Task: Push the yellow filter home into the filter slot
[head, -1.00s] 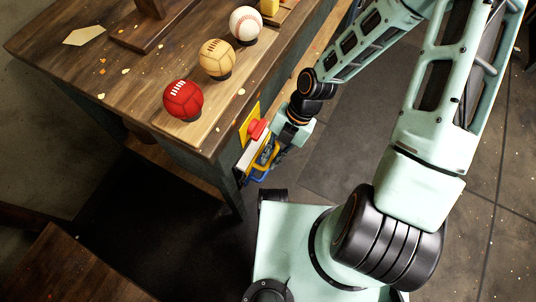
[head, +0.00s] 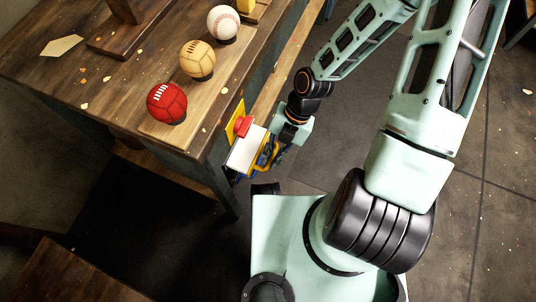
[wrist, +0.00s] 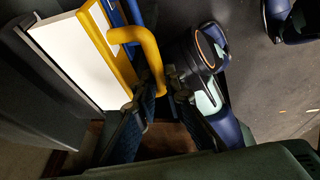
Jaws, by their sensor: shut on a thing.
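The yellow filter (head: 246,151) has a broad white body and a yellow front edge with a yellow handle. In the head view it stands out from the table's side, below a yellow plate with a red knob (head: 243,126). The wrist view shows its white face (wrist: 82,58) at the upper left, with its far end by a dark housing edge. My gripper (head: 268,155) is shut on the filter's handle, on the side away from the table. In the wrist view the fingers (wrist: 163,90) are at the handle (wrist: 150,55). The inside of the filter slot is hidden.
The wooden table (head: 95,75) holds a red ball (head: 166,103), a tan ball (head: 196,60) and a white baseball (head: 223,22) on small stands. A lower shelf edge runs under the tabletop.

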